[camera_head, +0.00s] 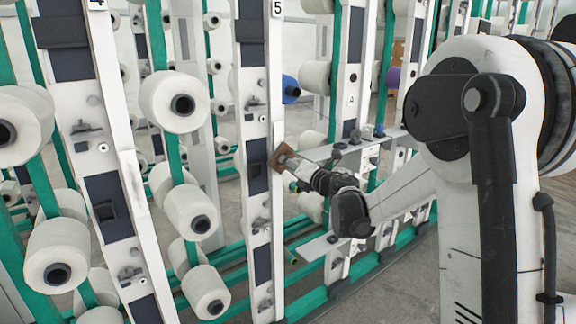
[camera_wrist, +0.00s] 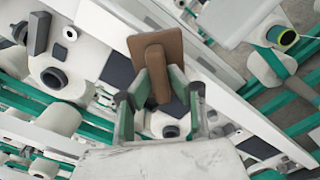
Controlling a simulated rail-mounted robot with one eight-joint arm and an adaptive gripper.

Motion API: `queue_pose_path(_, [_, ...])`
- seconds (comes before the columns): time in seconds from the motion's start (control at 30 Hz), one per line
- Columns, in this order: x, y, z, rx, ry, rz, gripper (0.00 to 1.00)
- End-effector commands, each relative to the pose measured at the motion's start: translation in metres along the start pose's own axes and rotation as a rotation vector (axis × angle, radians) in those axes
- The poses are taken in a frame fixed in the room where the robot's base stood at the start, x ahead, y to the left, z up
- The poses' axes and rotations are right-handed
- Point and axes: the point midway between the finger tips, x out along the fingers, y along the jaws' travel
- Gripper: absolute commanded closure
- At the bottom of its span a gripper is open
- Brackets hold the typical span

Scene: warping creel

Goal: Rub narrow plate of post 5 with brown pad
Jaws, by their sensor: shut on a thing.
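Post 5 (camera_head: 276,100) is a tall white upright with a "5" label at its top. Its narrow white side face is on the right, and its front has dark panels. My gripper (camera_head: 296,168) is at mid-height, just right of this post, shut on the brown pad (camera_head: 281,158). In the wrist view the brown pad (camera_wrist: 150,44) is a flat square with a block-like handle, held between the green-sided fingers of my gripper (camera_wrist: 158,88). The pad overlaps the narrow face's edge in the head view; I cannot tell whether it touches.
Post 4 (camera_head: 110,130) stands to the left, with white yarn bobbins (camera_head: 175,102) between the posts. A blue bobbin (camera_head: 290,88) sits behind post 5. Green rails (camera_head: 300,303) run low, and grey floor shows between them.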

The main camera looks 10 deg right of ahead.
Motion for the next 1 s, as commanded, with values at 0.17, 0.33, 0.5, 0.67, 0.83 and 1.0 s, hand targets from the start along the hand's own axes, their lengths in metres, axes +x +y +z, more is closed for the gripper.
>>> queue_pose_path(0.17, [0.001,-0.007,-0.008,0.000,0.000,0.000,1.00])
queue_pose_path(0.33, [0.002,-0.017,-0.018,0.000,0.001,0.000,1.00])
queue_pose_path(0.5, [0.004,-0.026,-0.027,0.000,0.001,0.001,1.00])
queue_pose_path(0.67, [0.004,-0.028,-0.029,-0.001,0.001,0.001,1.00])
queue_pose_path(0.83, [0.004,-0.028,-0.029,-0.001,0.002,0.001,1.00])
queue_pose_path(1.0, [0.001,-0.027,-0.029,0.000,0.002,0.001,1.00])
